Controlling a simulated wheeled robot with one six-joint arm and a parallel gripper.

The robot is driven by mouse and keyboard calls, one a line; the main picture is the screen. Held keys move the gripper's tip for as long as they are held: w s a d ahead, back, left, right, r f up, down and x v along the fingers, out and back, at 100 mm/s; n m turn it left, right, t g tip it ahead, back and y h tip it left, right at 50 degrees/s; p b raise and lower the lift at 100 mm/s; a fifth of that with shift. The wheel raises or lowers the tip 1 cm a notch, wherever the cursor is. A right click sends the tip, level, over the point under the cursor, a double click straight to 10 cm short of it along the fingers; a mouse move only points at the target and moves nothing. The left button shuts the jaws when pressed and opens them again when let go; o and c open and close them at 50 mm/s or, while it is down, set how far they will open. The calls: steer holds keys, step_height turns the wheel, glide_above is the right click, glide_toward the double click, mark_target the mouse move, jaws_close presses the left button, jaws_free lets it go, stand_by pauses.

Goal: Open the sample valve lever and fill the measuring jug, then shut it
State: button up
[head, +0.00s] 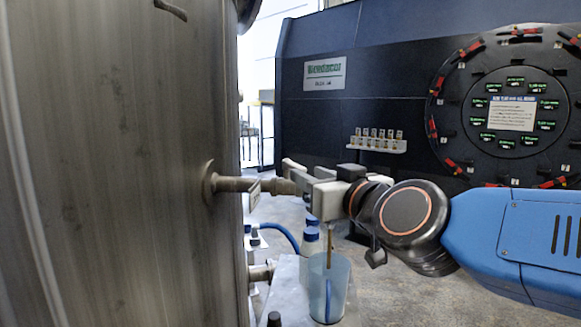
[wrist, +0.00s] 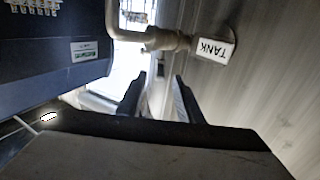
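The sample valve (head: 282,187) sits on a pipe from the steel tank (head: 120,160). In the wrist view its body (wrist: 167,39) is beside a "TANK" tag (wrist: 213,49), and a bent outlet pipe (wrist: 112,20) joins it. My gripper (head: 292,174) is at the valve, with its fingers apart in the wrist view (wrist: 160,92). I see nothing clearly clamped between them, and I cannot make out the lever. The translucent measuring jug (head: 340,292) stands below. A thin amber-brown vertical line, a stream or tube, runs down into it; the liquid level is unclear.
Blue-capped bottles (head: 311,238) and a blue hose (head: 280,232) are beside the jug. A lower pipe stub (head: 262,272) projects from the tank. A shelf of small vials (head: 377,146) and a round black panel (head: 470,115) are at the back. Open floor lies right of the jug.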

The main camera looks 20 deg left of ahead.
mark_target(290, 162)
steer(key=x, duration=1)
steer(key=shift+w+a+f, duration=0.1)
jaws_close()
